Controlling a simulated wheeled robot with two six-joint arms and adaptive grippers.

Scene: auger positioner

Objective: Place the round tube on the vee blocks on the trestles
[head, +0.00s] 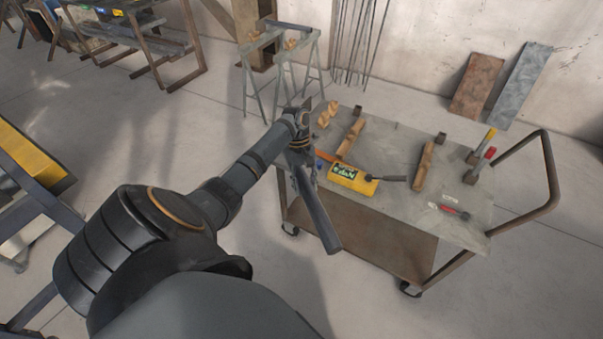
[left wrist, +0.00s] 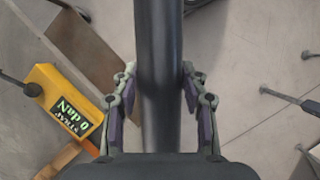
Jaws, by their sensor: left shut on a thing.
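The round tube (head: 319,212) is dark grey and is held by my left gripper (head: 301,158). It hangs out steeply tilted, its near end in front of the cart's left edge. In the left wrist view the tube (left wrist: 160,50) runs upright through the picture between the two fingers (left wrist: 160,95), which close on its sides. The trestles (head: 262,43) stand at the back, beyond the cart, well away from the tube. Small wooden vee blocks (head: 291,43) sit on them. My right gripper is not in view.
Thin rods (head: 358,40) lean on the wall right of the trestles.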

